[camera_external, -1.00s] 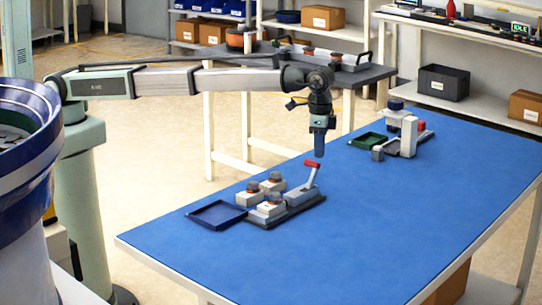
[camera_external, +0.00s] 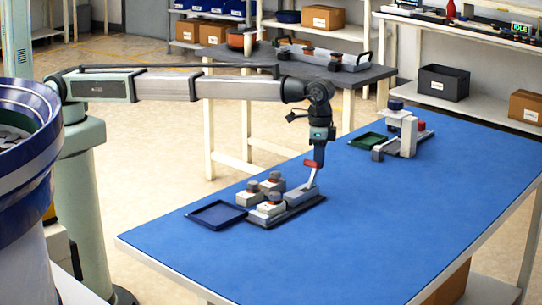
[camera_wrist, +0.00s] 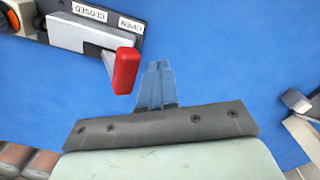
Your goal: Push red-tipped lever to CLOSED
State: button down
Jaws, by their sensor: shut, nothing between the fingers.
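The red-tipped lever (camera_external: 312,164) stands up from a grey housing (camera_external: 300,194) on a dark base plate. In the wrist view its red tip (camera_wrist: 126,70) is in front of the housing (camera_wrist: 80,33), beside the OPEN label (camera_wrist: 131,24). The CLOSED label (camera_wrist: 90,13) is further left; both read upside down. My gripper (camera_wrist: 156,72) is shut and empty, just right of the red tip, with a thin strip of blue showing between them. In the external view my gripper (camera_external: 319,157) overlaps the red tip from behind; contact cannot be told.
A blue tray (camera_external: 216,214) lies further left. A green tray (camera_external: 367,141) and a white fixture (camera_external: 408,135) stand at the back right. The blue table's front and right are clear.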

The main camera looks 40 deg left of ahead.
aim_at(305, 164)
jog(key=shift+s, duration=0.2)
jog(key=shift+s+a+f, duration=0.1)
jog(key=shift+s+a, duration=0.1)
jog(key=shift+s, duration=1.3)
jog(key=shift+s+a, duration=0.15)
jog(key=shift+s, duration=1.6)
jog(key=shift+d+f, duration=0.2)
jog(key=shift+f, duration=0.05)
jog(key=shift+a+r, duration=0.1)
jog(key=shift+r, duration=0.15)
jog(key=shift+w+d+r, duration=0.1)
jog(key=shift+w+d, duration=0.15)
jog(key=shift+w, duration=0.25)
jog(key=shift+r, duration=0.1)
